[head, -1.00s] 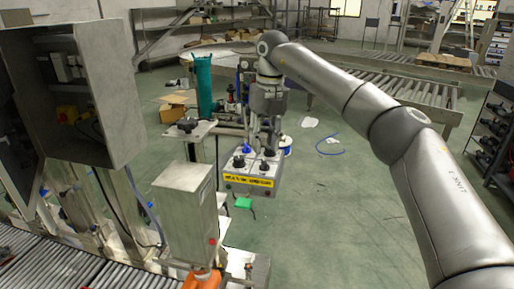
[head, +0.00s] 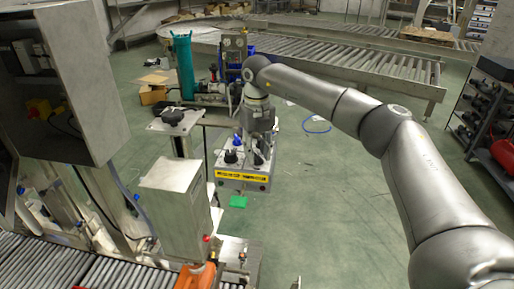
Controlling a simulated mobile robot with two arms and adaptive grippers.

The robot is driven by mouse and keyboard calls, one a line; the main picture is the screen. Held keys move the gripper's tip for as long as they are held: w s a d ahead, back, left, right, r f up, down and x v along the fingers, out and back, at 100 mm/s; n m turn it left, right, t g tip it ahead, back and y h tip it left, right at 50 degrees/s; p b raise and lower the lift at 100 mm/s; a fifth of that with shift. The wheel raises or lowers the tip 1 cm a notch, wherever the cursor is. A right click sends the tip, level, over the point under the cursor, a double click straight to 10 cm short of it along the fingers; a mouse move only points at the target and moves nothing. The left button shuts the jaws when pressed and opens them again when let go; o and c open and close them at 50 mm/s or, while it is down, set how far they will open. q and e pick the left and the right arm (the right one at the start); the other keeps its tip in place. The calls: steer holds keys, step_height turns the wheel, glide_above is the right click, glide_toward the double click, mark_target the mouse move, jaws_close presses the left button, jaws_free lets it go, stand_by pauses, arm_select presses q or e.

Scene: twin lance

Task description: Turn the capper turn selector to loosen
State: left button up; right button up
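The grey control box (head: 262,187) stands left of the picture's middle in the head view, with a yellow label strip on its front. A black knob (head: 231,157) shows on the left of its top, with a blue part behind it. My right gripper (head: 259,156) points down over the right part of the box top, right of that black knob. Its fingertips are dark, small and close to the knobs there, so contact and opening cannot be made out. The gripper partly hides the right knob. My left gripper is not in view.
A steel post box (head: 172,205) stands in front and left of the control box. A black handwheel (head: 172,117) and a green cylinder (head: 184,68) are behind it. An open cabinet (head: 80,90) is at left.

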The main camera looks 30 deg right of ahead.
steer(key=shift+s+f, duration=0.15)
steer(key=c, duration=0.5)
jaws_close()
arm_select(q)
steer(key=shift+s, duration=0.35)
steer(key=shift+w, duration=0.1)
